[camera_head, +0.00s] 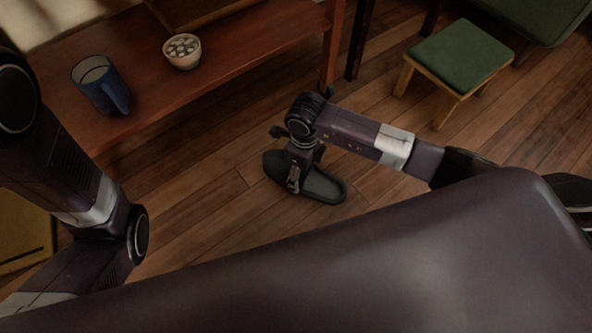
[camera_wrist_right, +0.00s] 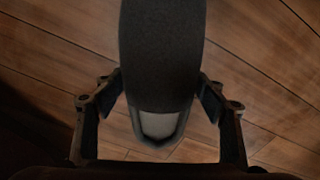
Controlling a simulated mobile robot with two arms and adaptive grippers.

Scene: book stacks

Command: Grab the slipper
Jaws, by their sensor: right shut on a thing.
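The slipper (camera_head: 326,188) is dark grey and lies at floor level in the middle of the head view, below my right arm. My right gripper (camera_head: 294,182) points down onto it and is shut on it. In the right wrist view the slipper (camera_wrist_right: 162,60) runs down between the two fingers of my right gripper (camera_wrist_right: 160,95), which press on its sides. Whether the slipper touches the floor is hard to tell. My left arm shows at the left of the head view, but its gripper does not.
A reddish wooden table (camera_head: 240,62) at the upper left bears a blue mug (camera_head: 98,84) and a white bowl (camera_head: 182,52) with small pieces in it. A stool with a green cushion (camera_head: 459,54) stands at the upper right. The wooden floor (camera_head: 200,225) around the slipper is clear.

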